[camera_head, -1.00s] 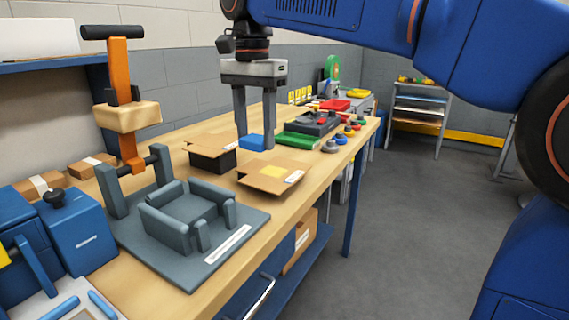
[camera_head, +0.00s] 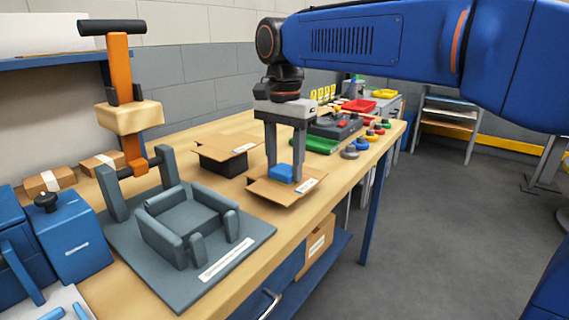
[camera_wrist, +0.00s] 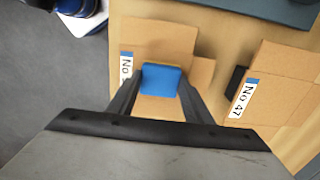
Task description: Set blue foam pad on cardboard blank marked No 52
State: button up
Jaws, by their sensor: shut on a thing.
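My gripper (camera_head: 284,178) points straight down over the nearer cardboard blank (camera_head: 262,191) and is shut on the blue foam pad (camera_head: 281,173). In the wrist view the pad (camera_wrist: 160,79) sits between the fingertips, over the middle of the blank (camera_wrist: 160,35). I cannot tell whether the pad touches the cardboard or hangs just above it. The blank's white label (camera_head: 306,186) starts "No 5" in the wrist view; the rest is hidden by a finger. Its flaps are spread open.
A second blank (camera_head: 226,143), marked No 47 in the wrist view (camera_wrist: 270,90), lies on a black block to the left. A grey fixture (camera_head: 190,225) with an orange-handled press stands nearer. Behind are a green-based device (camera_head: 335,125) and coloured knobs. The bench's front edge is close by.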

aim_at(285, 169)
jog(key=shift+f, duration=0.15)
jog(key=o, duration=1)
notch_tip(285, 169, up, 12)
jog(key=s+d+f+n+t, duration=0.1)
jog(key=s+d+f+n, duration=0.1)
jog(key=s+d+f, duration=0.5)
jog(key=s+d+f+n+t, duration=0.2)
jog(key=s+d+f, duration=0.4)
jog(key=d+f, duration=0.5)
jog(key=s+d+f+n+t, duration=0.1)
jog(key=s+d+f+n, duration=0.2)
jog(key=s+d+f, duration=0.4)
notch_tip(285, 169, down, 6)
jog(key=shift+s+d+f+n+t, duration=0.2)
jog(key=shift+s+d+n+t, duration=0.15)
jog(key=shift+d, duration=0.7)
